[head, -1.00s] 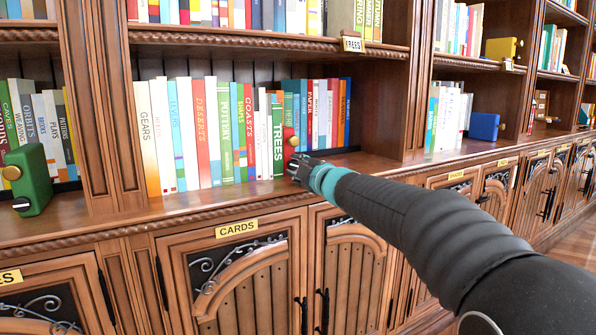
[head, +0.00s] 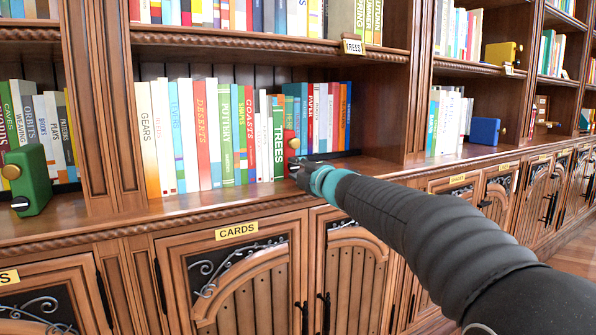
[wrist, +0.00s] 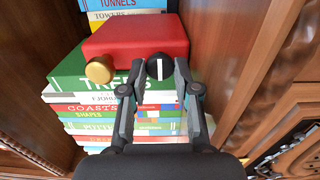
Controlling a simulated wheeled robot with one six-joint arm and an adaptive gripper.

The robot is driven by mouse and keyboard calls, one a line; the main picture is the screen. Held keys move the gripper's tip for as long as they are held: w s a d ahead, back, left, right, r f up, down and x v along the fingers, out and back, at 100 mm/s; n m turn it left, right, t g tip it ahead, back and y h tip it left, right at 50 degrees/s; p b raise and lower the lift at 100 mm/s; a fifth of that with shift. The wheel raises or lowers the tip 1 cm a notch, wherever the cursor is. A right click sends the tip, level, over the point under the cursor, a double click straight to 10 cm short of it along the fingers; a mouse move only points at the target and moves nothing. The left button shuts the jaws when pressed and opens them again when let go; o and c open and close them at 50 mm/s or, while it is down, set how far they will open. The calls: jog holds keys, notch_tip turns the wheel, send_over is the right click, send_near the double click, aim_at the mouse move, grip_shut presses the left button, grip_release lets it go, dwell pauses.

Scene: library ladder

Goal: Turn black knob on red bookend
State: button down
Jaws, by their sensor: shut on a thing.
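The red bookend (wrist: 140,38) stands on the shelf against the right side of the TREES book; in the head view the bookend (head: 290,138) is mostly hidden by my gripper. It has a brass knob (wrist: 99,70) and a black knob (wrist: 160,66) with a white line on its face. In the wrist view the white line runs up and down. My gripper (wrist: 160,72) has its two fingers on either side of the black knob, shut on it. In the head view my gripper (head: 297,168) reaches the bookend from the right.
The TREES book (head: 278,140) and a row of books fill the shelf beside the bookend. A green bookend (head: 28,178) stands at the left and a blue one (head: 484,130) at the right.

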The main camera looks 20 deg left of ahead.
jog(key=shift+a+r, duration=0.1)
jog(key=shift+r, duration=0.05)
jog(key=c, duration=0.9)
grip_release()
jog(key=shift+f, duration=0.35)
jog(key=shift+d, duration=0.2)
jog(key=shift+r+v, duration=0.15)
jog(key=shift+v, duration=1.8)
jog(key=shift+r+v, duration=0.15)
jog(key=shift+v, duration=1.8)
jog(key=shift+s+a, duration=0.1)
jog(key=shift+s, duration=0.05)
